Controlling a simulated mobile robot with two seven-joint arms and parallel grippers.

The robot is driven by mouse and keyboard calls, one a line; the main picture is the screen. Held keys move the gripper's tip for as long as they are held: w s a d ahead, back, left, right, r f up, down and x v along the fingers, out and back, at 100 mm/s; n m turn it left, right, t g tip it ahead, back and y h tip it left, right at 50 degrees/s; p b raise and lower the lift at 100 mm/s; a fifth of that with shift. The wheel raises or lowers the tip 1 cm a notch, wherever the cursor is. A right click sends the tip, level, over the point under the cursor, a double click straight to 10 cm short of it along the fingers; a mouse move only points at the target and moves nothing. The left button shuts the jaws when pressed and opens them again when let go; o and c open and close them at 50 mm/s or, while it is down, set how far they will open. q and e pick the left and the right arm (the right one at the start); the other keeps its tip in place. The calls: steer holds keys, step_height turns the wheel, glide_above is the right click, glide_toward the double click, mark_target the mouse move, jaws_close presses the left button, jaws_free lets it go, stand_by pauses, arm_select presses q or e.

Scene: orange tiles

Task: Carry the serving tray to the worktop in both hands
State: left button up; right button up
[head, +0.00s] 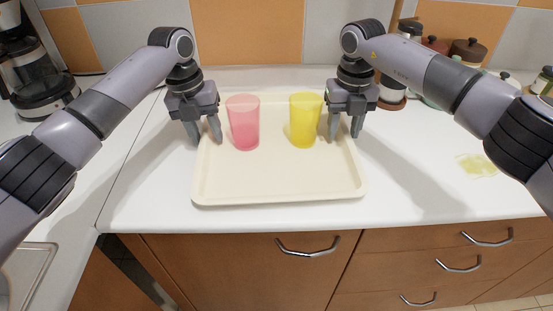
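The cream serving tray (278,184) lies on the white worktop (145,200), close to its front edge. A pink cup (243,123) and a yellow cup (305,120) stand upright on the tray. My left gripper (207,137) points down at the tray's left side, with its two fingers apart. My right gripper (344,133) points down at the tray's right side beside the yellow cup, with its fingers apart. I cannot tell whether any finger touches the rim.
A coffee maker (40,85) stands at the far left. Jars (467,52) stand at the back right. A yellowish patch (477,165) lies on the right worktop. A sink (28,270) is at lower left. Drawers with handles (308,247) are below the front edge.

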arm_select(q)
steer(key=shift+a, duration=0.1)
arm_select(e)
steer(key=shift+d, duration=0.15)
arm_select(q)
steer(key=shift+r, duration=0.3)
arm_select(e)
steer(key=shift+r, duration=0.55)
arm_select(q)
step_height(320, 180, up, 11)
steer(key=a, duration=0.1)
steer(key=shift+a, duration=0.25)
arm_select(e)
step_height(320, 180, up, 11)
arm_select(q)
steer(key=shift+r, duration=0.1)
arm_select(e)
steer(key=shift+f, duration=0.1)
